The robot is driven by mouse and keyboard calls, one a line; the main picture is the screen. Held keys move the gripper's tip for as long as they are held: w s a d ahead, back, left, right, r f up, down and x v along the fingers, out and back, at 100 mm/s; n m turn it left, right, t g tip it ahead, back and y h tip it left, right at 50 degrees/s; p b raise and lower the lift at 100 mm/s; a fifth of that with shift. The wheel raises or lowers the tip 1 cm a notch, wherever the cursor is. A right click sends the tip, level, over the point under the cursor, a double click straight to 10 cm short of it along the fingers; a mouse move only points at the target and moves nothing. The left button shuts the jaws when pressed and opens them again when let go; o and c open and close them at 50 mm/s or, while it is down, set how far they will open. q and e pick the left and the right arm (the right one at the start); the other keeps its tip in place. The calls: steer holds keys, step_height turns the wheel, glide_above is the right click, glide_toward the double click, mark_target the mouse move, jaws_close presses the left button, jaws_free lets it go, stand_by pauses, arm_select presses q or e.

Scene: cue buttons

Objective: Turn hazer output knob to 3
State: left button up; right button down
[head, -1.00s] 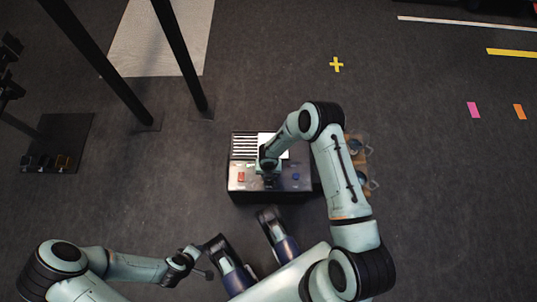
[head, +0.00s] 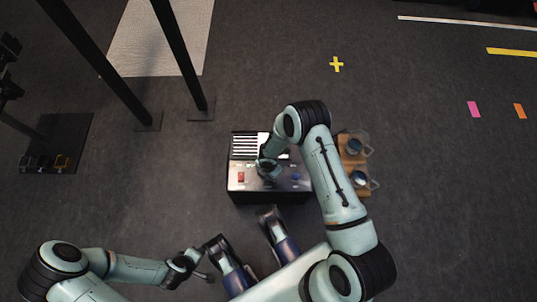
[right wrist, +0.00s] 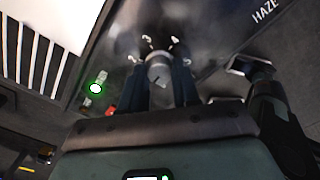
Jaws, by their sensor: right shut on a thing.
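The hazer (head: 237,187) is a dark box with a shiny control panel and a white slotted part on top. In the right wrist view its round grey output knob (right wrist: 157,70) sits on the panel with white digits around it, blurred. My right gripper (right wrist: 164,86) has a dark finger on each side of the knob and is shut on it. The knob's pointer setting is not clear. In the head view my right gripper (head: 267,172) covers the knob. My left gripper (head: 204,272) is low and left, away from the hazer; its jaws are too small to read.
A red switch (head: 241,177) and a blue control (head: 295,176) flank the gripper on the panel. A green light (right wrist: 96,88) glows nearby. Mugs (head: 354,147) stand on a wooden board right of the hazer. Black posts (head: 182,55) rise at left.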

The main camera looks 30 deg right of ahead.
steer(key=m, duration=0.5)
steer(key=shift+m, duration=0.3)
steer(key=m, duration=1.2)
steer(key=shift+m, duration=0.3)
arm_select(q)
steer(key=shift+w+d+r, duration=0.1)
steer(key=shift+w+r, duration=0.3)
steer(key=shift+w, duration=0.1)
arm_select(e)
steer(key=m, duration=0.5)
steer(key=shift+m, duration=0.4)
steer(key=c, duration=0.8)
jaws_free()
arm_select(q)
steer(key=shift+p, duration=0.3)
arm_select(e)
steer(key=shift+r, duration=0.1)
